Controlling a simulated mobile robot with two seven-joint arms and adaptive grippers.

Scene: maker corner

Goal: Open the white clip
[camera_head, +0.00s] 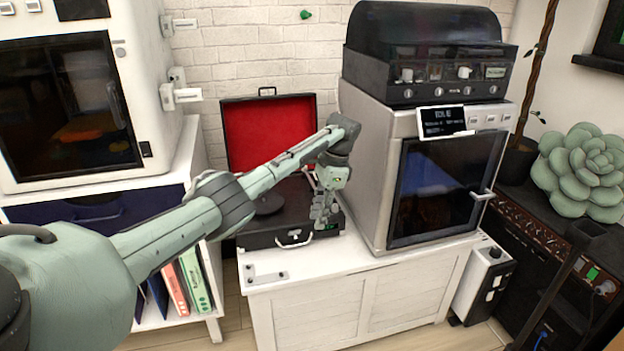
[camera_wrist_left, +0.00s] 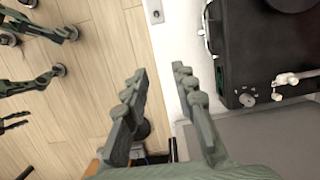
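A small white clip-like piece (camera_wrist_left: 276,97) sits beside a pale tonearm (camera_wrist_left: 295,78) on the black record player in the left wrist view; it is too small to tell whether it is open or shut. The record player (camera_head: 262,240) is a black case with its red-lined lid (camera_head: 268,128) raised. My left gripper (camera_head: 322,222) points down at the case's right side in the head view. In the left wrist view the gripper (camera_wrist_left: 160,80) has its fingers apart with nothing between them, left of the clip and not touching it. My right gripper is not in view.
The record player stands on a white chest (camera_head: 320,310). A grey-and-black oven-like machine (camera_head: 360,170) stands close to its right. A white cabinet with a dark window (camera_head: 140,50) is at the left. The chest's front-left top is mostly clear, with a small metal bracket (camera_head: 266,277).

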